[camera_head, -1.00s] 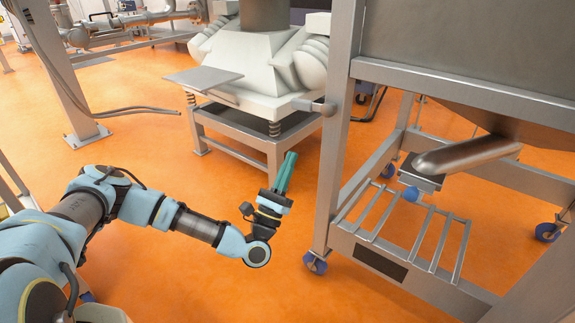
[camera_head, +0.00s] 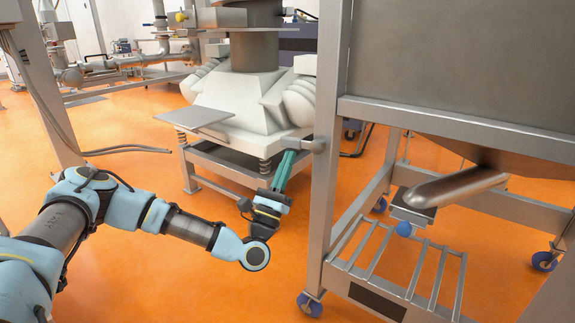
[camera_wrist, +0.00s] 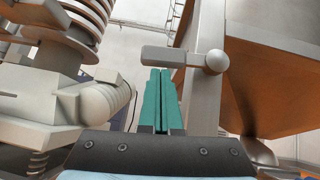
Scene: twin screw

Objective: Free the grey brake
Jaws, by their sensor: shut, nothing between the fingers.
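A grey bar-shaped handle with a round end (camera_head: 313,146) sits on the steel frame's post; I take it to be the grey brake, but no label shows. In the wrist view the same handle (camera_wrist: 175,57) lies crosswise just beyond my fingertips, its thicker end to the left and its round end on the right. My gripper (camera_head: 292,153) has teal fingers, closed together and empty. In the wrist view my gripper (camera_wrist: 160,72) points up at the handle's underside. I cannot tell whether the tips touch it.
The steel frame (camera_head: 328,110) stands close on the right, on blue casters. A white machine (camera_head: 235,105) on a spring-mounted stand (camera_head: 215,165) is just behind and left. A slatted rack (camera_head: 400,265) is at lower right. Orange floor (camera_head: 130,280) is open at the left.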

